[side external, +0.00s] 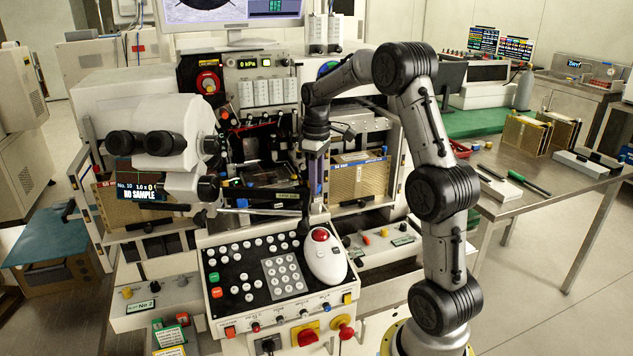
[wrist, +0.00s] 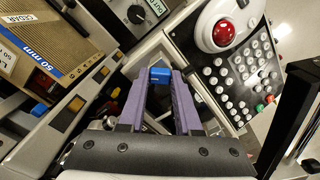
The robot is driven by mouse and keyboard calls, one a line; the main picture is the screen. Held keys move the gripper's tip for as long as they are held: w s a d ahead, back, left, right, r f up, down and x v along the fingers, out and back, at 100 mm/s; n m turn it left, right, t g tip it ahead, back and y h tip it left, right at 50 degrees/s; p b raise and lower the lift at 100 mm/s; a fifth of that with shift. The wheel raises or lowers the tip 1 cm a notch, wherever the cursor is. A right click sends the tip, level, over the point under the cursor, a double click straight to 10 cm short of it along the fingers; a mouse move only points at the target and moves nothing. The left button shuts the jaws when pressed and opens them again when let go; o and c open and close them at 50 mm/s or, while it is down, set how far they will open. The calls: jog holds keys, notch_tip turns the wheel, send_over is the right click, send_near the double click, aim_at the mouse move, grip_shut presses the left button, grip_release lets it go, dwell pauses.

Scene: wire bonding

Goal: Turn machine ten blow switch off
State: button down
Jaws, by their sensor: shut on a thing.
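The machine's display (side external: 137,192) reads "No. 10" and "NO SAMPLE" in the side view. In the wrist view, my gripper (wrist: 160,80) has its two purple fingers closed on a small blue block (wrist: 160,74) at the fingertips. I cannot read a label on that block or tell whether it is the blow switch. In the side view, the end of my arm points down behind the console's trackball, and its fingertips are hard to make out. A row of small switches (side external: 280,320) lies along the front of the console (side external: 208,262); their labels are too small to read.
The red trackball (side external: 320,235) also shows in the wrist view (wrist: 223,33), right of my gripper. A steel table (side external: 540,190) stands at the right.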

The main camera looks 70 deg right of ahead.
jog(key=m, duration=0.4)
jog(key=shift+r+m, duration=0.1)
jog(key=shift+m, duration=0.2)
jog(key=m, duration=0.4)
jog(key=shift+m, duration=0.3)
jog(key=c, duration=0.6)
grip_release()
notch_tip(320, 180, up, 14)
dwell(0.5)
